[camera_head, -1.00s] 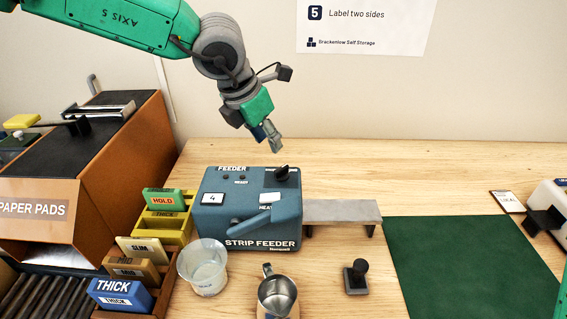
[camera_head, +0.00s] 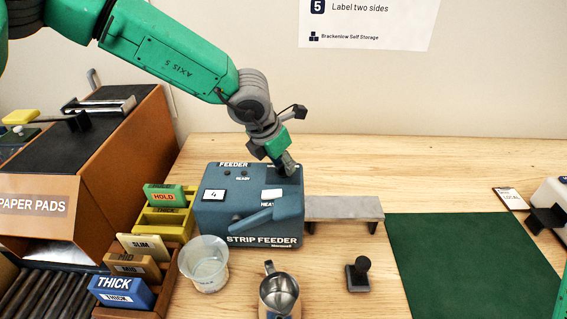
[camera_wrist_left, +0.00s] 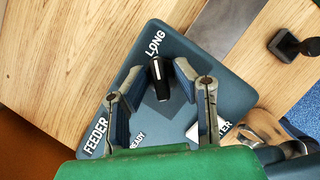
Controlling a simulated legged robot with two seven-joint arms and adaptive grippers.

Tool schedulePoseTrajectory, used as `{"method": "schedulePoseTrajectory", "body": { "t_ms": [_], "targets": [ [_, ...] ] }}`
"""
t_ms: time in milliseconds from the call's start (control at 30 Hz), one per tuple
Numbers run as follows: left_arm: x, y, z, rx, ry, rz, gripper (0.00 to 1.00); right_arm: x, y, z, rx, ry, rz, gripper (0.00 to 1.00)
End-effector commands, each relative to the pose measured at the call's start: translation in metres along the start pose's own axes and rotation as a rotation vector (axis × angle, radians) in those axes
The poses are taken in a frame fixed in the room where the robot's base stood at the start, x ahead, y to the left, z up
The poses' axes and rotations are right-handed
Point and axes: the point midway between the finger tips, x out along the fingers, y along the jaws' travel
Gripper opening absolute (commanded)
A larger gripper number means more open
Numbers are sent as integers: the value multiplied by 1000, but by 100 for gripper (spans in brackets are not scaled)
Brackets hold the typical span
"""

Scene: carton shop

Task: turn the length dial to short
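The blue strip feeder (camera_head: 225,218) stands on the bench. Its length dial (camera_wrist_left: 160,82), a black knob with a white line, shows in the left wrist view on the feeder's top. The knob's line points toward the word LONG (camera_wrist_left: 155,42); I see no SHORT mark. My left gripper (camera_wrist_left: 158,70) is open, one finger on each side of the knob, with visible gaps. In the head view the left gripper (camera_head: 287,168) is low over the feeder's back right corner and hides the dial. My right gripper is not in view.
A clear cup (camera_head: 205,268), a metal mug (camera_head: 279,297) and a black stamp (camera_head: 359,275) stand in front. Pad holders (camera_head: 160,300) are at left. A grey chute (camera_head: 342,208) extends right toward a green mat (camera_head: 470,265).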

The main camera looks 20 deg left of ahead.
Motion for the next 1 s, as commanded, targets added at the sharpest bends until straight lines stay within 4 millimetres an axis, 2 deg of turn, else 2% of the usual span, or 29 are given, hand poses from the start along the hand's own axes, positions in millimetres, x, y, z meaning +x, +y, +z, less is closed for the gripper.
{"method": "schedulePoseTrajectory", "body": {
  "t_ms": [567,1000],
  "targets": [
    [3,0,-2,-60,6,29,0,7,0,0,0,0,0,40],
    [5,-2,-2,-386,6,165,0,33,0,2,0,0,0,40]
  ]
}}
